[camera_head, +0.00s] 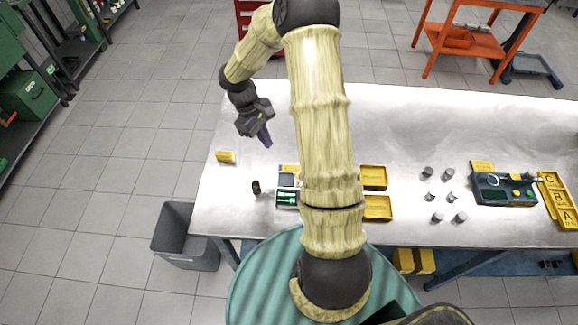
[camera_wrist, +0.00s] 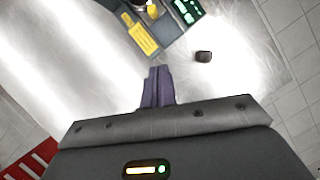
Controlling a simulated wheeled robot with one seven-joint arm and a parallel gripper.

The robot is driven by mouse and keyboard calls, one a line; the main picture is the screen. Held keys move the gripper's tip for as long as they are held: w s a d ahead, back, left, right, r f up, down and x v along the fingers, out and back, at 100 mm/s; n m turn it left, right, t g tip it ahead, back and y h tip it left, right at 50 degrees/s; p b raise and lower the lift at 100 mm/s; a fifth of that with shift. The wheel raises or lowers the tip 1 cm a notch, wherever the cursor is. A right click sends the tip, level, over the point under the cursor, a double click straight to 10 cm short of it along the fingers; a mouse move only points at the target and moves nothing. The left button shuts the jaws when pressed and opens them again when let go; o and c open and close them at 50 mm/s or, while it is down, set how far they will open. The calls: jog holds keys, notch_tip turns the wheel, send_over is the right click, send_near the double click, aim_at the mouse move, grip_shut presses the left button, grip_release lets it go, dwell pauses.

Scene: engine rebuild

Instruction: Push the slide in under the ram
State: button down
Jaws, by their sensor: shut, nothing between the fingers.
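My gripper (camera_head: 265,138) hangs over the left part of the metal table, its purple fingers shut and empty. In the wrist view the closed fingers (camera_wrist: 158,85) point toward a dark grey unit (camera_wrist: 175,42) with a yellow plate and a round part at the picture's top edge. I cannot pick out the slide or the ram for certain. The fingers appear apart from the unit.
A small dark cylinder (camera_head: 256,187) stands left of the display. A yellow block (camera_head: 226,157) lies near the table's left edge. Yellow trays (camera_head: 377,208), several metal parts and a grey-blue device (camera_head: 503,189) are to the right. The table (camera_head: 410,120) is clear behind them.

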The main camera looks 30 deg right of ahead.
jog(key=shift+f, duration=0.1)
jog(key=p, duration=0.3)
send_near(295, 179)
jog(key=f, duration=0.1)
jog(key=w+f, duration=0.1)
jog(key=f, duration=0.1)
jog(key=w+a+f, duration=0.1)
jog(key=shift+f, duration=0.35)
jog(key=s+p, duration=0.1)
jog(key=s+d+p, duration=0.1)
jog(key=shift+s+d, duration=0.3)
jog(key=shift+s, duration=0.1)
jog(key=shift+s+d+p, duration=0.15)
jog(key=shift+s+p, duration=0.1)
jog(key=shift+p, duration=0.05)
jog(key=shift+f, duration=0.15)
